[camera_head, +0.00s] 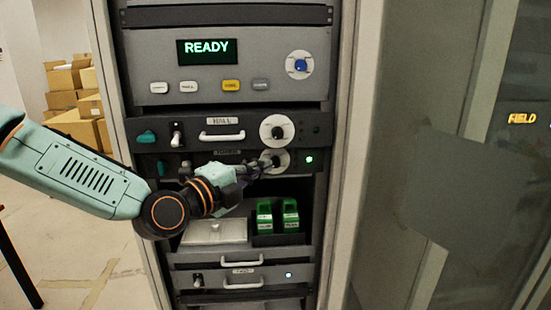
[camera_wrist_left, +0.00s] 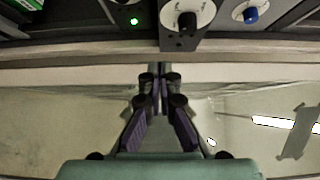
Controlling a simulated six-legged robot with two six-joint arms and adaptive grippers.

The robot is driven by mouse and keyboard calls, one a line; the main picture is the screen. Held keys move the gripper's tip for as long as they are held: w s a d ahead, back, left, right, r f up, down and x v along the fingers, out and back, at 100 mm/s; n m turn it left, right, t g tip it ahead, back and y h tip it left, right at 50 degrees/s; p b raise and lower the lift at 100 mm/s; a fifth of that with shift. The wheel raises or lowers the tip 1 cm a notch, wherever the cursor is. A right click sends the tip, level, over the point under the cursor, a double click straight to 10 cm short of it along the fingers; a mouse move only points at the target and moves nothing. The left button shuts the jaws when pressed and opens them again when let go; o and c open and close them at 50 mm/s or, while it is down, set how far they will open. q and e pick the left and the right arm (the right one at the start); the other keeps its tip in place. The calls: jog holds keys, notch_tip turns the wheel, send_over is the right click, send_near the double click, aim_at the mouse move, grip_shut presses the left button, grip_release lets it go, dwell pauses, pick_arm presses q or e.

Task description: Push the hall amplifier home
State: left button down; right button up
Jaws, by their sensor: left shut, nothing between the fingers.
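The hall amplifier (camera_head: 195,138) is a dark unit under a "HALL" label, with a white handle, a toggle, a teal knob at the left and a black knob on a white dial. In the left wrist view its dial end (camera_wrist_left: 185,41) reaches lower in the picture than its neighbours, so it seems to stand out from them. My left gripper (camera_head: 272,163) is shut and empty, in front of the unit just below, partly covering that unit's label and dial. In the left wrist view its fingertips (camera_wrist_left: 158,70) are close to the hall amplifier's edge; contact cannot be told. My right gripper is out of view.
Above is a unit with a "READY" display (camera_head: 207,52) and blue knob (camera_head: 301,65). The lower unit has a lit green light (camera_head: 309,159). Green handheld items (camera_head: 264,216) stand in a bay below. The rack's right post (camera_head: 347,150) is close to the gripper. Boxes (camera_head: 70,77) stand behind left.

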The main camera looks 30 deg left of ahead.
aim_at(286, 147)
pick_arm(q)
jog(key=w, duration=0.8)
jog(key=shift+w+a, duration=0.15)
jog(key=shift+a, duration=0.05)
jog(key=shift+w+a, duration=0.2)
jog(key=shift+w, duration=0.05)
dwell(0.3)
